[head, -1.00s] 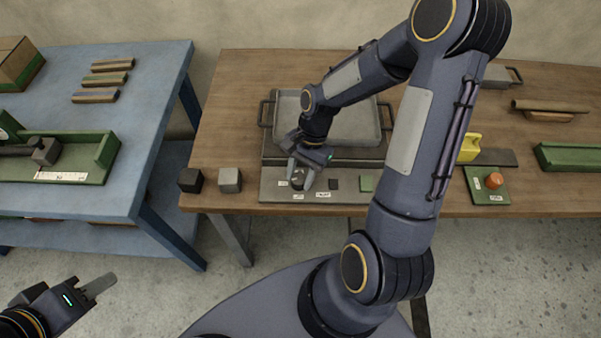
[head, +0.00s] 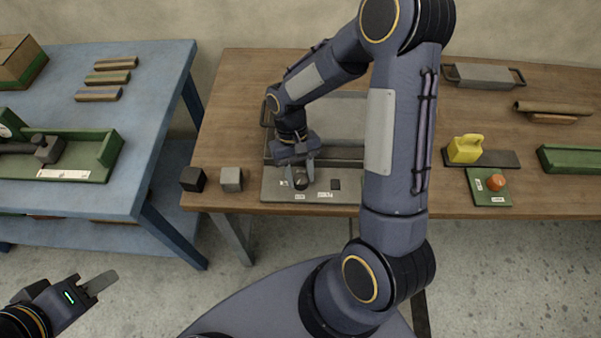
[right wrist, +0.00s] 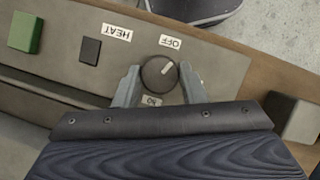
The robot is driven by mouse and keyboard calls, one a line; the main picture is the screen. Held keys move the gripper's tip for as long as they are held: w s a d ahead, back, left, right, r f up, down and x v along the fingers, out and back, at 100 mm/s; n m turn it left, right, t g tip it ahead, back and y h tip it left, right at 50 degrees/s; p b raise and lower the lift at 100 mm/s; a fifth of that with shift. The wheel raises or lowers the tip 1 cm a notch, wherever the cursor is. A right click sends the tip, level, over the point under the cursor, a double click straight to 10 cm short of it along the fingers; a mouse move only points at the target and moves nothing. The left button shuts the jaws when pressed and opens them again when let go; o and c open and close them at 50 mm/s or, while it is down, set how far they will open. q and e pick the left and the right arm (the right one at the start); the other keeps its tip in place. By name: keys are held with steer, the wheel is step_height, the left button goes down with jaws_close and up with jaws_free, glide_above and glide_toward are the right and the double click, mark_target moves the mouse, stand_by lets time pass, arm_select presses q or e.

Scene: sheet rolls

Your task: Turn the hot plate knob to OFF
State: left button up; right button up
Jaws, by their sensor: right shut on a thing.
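The round dark knob (right wrist: 158,73) is on the grey front panel (head: 348,197) of the hot plate. A pale mark on it points up and to the right in the right wrist view, to the right of the OFF label (right wrist: 170,42). My right gripper (head: 304,177) is shut on the knob, with one finger on each side in the right wrist view (right wrist: 159,75). A HEAT label (right wrist: 117,33) is beside it; a small label under the knob is hard to read. My left gripper (head: 101,283) hangs over the floor at lower left; its finger gap is not visible.
A dark cube (head: 192,179) and a grey cube (head: 231,180) stand left of the panel. My right arm crosses the wooden table (head: 235,110). A yellow weight (head: 465,148) and a green plate with an orange knob (head: 496,182) lie to the right.

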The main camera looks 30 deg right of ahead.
steer(key=shift+a+n+h, duration=0.1)
steer(key=shift+n+h, duration=0.8)
steer(key=shift+n, duration=1.4)
steer(key=o, duration=1)
steer(key=v, duration=0.7)
steer(key=shift+r, duration=0.4)
steer(key=shift+w+a, duration=0.1)
